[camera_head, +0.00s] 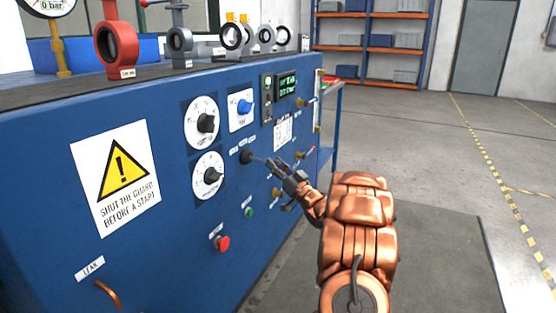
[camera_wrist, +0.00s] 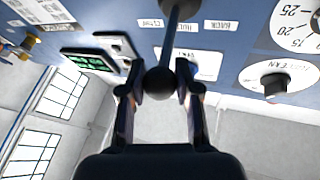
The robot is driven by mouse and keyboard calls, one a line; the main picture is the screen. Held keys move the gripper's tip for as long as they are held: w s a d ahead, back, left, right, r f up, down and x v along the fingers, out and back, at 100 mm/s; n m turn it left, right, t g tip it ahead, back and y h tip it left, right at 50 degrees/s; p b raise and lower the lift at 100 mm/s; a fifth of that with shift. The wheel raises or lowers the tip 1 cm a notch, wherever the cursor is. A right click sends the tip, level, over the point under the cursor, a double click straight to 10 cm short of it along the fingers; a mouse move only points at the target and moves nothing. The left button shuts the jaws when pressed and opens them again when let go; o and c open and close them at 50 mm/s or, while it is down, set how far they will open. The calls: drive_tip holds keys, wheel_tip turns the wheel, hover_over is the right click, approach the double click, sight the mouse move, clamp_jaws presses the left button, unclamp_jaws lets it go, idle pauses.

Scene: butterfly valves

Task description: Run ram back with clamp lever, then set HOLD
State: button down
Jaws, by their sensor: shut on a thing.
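The clamp lever is a thin dark rod with a black ball knob. Its round black boss (camera_head: 246,156) sits on the blue panel in the head view. My gripper (camera_head: 277,167) is at the lever's outer end. In the wrist view my gripper (camera_wrist: 159,82) is shut on the black ball knob (camera_wrist: 160,84), with a finger on each side. The lever's rod (camera_wrist: 174,35) runs from the knob up to the panel. Three small labels stand by it, upside down: they seem to read CLAMP (camera_wrist: 150,22), HOLD and BACK (camera_wrist: 221,26). The rod partly covers the HOLD label (camera_wrist: 190,30).
Two white dials (camera_head: 201,122) and a blue knob (camera_head: 244,107) are close above and left of the lever. A lit green display (camera_head: 287,85) is above right. A red button (camera_head: 222,243) and a green button (camera_head: 249,212) are below. Open floor lies to the right.

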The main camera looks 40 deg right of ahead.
drive_tip(key=shift+w+d+r+n+y+p, duration=0.15)
drive_tip(key=shift+d+n+y+p, duration=0.15)
drive_tip(key=shift+y+p, duration=0.35)
drive_tip(key=shift+w+d+r+n+y+p, duration=0.15)
drive_tip(key=shift+n+y+p, duration=0.25)
drive_tip(key=shift+y+p, duration=0.2)
drive_tip(key=shift+f, duration=0.2)
drive_tip(key=c, duration=0.8)
unclamp_jaws()
drive_tip(key=shift+s, duration=0.1)
drive_tip(key=shift+s+f, duration=0.15)
drive_tip(key=v, duration=1.1)
drive_tip(key=shift+s, duration=0.35)
drive_tip(key=shift+d+f, duration=0.1)
drive_tip(key=shift+d, duration=0.1)
